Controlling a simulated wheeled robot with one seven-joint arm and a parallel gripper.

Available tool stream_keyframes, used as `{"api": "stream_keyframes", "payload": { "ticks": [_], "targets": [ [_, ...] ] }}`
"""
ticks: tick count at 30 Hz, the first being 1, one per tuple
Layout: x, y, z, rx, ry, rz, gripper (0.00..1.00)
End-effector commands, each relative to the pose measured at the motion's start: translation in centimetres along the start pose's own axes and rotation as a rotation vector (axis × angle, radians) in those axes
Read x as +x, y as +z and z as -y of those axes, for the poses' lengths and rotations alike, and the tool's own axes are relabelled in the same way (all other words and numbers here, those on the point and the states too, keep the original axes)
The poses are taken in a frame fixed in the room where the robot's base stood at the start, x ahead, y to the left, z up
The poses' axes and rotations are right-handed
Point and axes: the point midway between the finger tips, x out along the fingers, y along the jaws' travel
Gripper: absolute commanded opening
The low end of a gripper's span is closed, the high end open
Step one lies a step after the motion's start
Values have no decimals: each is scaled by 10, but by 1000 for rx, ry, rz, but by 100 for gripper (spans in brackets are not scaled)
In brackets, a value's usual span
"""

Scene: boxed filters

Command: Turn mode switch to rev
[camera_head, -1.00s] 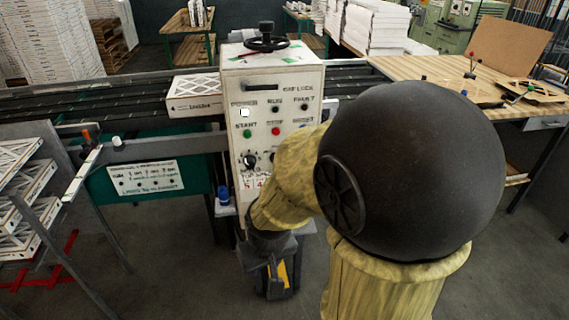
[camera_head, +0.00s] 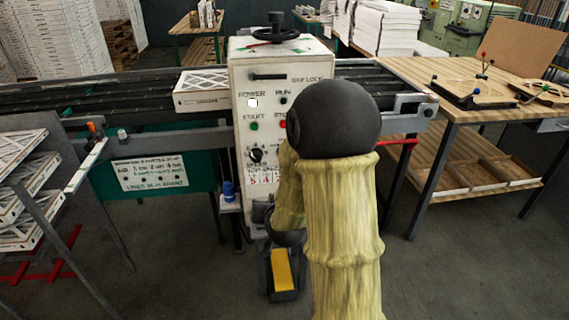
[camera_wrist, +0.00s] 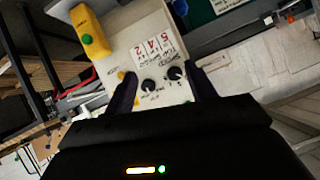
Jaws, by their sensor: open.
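The white control panel (camera_head: 270,110) stands in the middle of the head view. It carries a black rotary knob (camera_head: 255,155) above a row of red digits; my arm covers the area right of it. In the wrist view two black knobs show on the panel face, one left (camera_wrist: 148,86) and one right (camera_wrist: 175,73), near the digit display (camera_wrist: 152,47). The small lettering is too blurred to tell which is the mode switch or its setting. My gripper (camera_wrist: 161,73) is open and empty, with both knobs appearing between its fingers. Contact is not visible.
A wooden table (camera_head: 440,75) with fixtures stands right of the panel. A conveyor with a boxed filter (camera_head: 202,92) runs behind and left. A blue-capped item (camera_head: 228,190) stands beside the panel.

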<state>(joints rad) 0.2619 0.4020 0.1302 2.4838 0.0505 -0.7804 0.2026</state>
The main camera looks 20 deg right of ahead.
Motion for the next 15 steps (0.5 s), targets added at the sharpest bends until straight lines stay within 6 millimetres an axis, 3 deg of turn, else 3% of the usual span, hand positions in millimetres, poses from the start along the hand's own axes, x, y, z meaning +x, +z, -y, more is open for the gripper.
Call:
{"api": "stream_keyframes", "payload": {
  "ticks": [1, 6, 15],
  "targets": [
    [12, 1, -10, 32, 2, -59, 55],
    [34, -17, -34, 136, -5, -289, 55],
    [39, -35, -64, 238, -17, -554, 55]
  ]
}}
